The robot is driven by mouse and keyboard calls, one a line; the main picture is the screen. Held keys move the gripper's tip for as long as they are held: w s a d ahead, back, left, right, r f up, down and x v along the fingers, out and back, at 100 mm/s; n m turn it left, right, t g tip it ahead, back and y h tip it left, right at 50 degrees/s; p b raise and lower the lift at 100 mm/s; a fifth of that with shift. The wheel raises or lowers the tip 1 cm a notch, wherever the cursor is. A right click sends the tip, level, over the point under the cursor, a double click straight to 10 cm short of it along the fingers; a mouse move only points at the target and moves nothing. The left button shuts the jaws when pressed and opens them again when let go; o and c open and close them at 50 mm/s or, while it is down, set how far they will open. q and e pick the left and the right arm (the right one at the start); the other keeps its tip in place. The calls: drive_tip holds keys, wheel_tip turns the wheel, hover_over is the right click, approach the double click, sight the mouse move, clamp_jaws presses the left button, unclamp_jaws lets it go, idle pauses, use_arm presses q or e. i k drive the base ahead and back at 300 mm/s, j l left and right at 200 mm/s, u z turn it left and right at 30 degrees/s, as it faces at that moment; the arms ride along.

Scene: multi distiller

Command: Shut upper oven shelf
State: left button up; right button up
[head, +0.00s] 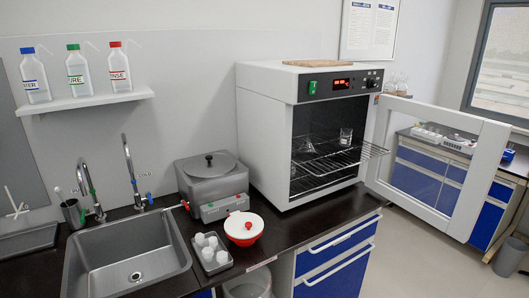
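The white oven (266,120) stands on the dark counter at the back, right of centre. Its framed glass door (437,207) is swung wide open to the right. The upper oven shelf (358,154), a wire rack, is slid out and its right front part juts past the oven's front opening. A glass beaker (346,137) and a clear flask (309,146) show inside the oven at about the upper shelf's height; I cannot tell exactly what the flask rests on. Another rack shows lower in the chamber. Neither of my grippers is in view.
A grey water bath (211,174) stands left of the oven. A red and white bowl (244,228) and a tray of white cups (222,265) sit in front. The sink (128,252) is at left. The open door reaches over the floor at right.

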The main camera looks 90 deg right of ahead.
sight(360, 161)
drive_tip(key=z, duration=3.8)
drive_tip(key=j+z, duration=0.15)
drive_tip(key=j, duration=0.55)
